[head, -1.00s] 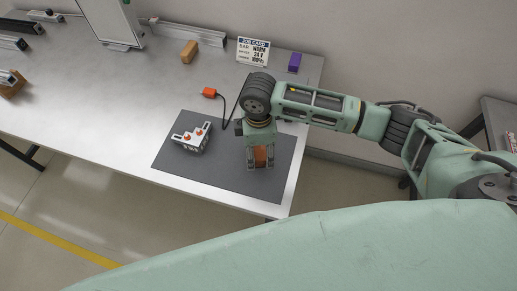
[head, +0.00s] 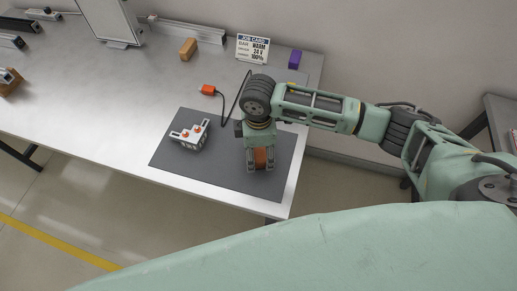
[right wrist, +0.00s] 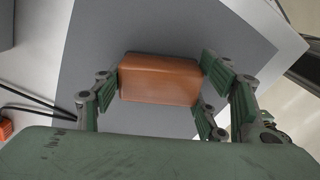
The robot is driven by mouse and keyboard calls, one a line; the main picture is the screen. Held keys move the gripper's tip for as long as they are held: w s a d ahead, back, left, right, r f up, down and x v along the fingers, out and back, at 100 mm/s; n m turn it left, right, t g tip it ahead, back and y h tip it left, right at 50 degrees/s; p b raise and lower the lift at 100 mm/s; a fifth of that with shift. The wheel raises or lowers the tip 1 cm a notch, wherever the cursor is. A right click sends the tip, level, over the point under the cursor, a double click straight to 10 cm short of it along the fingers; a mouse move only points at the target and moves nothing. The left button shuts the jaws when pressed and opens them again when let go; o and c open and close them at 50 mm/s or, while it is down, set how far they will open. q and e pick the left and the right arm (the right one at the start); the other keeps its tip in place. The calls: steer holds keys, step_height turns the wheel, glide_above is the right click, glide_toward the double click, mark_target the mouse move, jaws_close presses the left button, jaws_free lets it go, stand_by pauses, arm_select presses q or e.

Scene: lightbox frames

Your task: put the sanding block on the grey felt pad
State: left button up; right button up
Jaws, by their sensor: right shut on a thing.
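The sanding block looks to be the orange-brown block (head: 261,158) in my right gripper (head: 260,166). In the right wrist view the block (right wrist: 160,79) sits between the fingers of the shut gripper (right wrist: 163,92). The grey felt pad (head: 235,178) lies flat at the table's near right corner. The block is over the right part of the pad; I cannot tell whether it touches it. The pad also shows behind the block in the right wrist view (right wrist: 130,27). My left gripper is not in view.
An orange connector (head: 207,90) with a black cable lies behind the pad. A tan block (head: 188,49), a job card (head: 252,48) and a purple block (head: 294,60) stand farther back. The table's left-middle is clear.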

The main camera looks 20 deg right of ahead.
steer(key=shift+f, duration=0.2)
steer(key=o, duration=1.1)
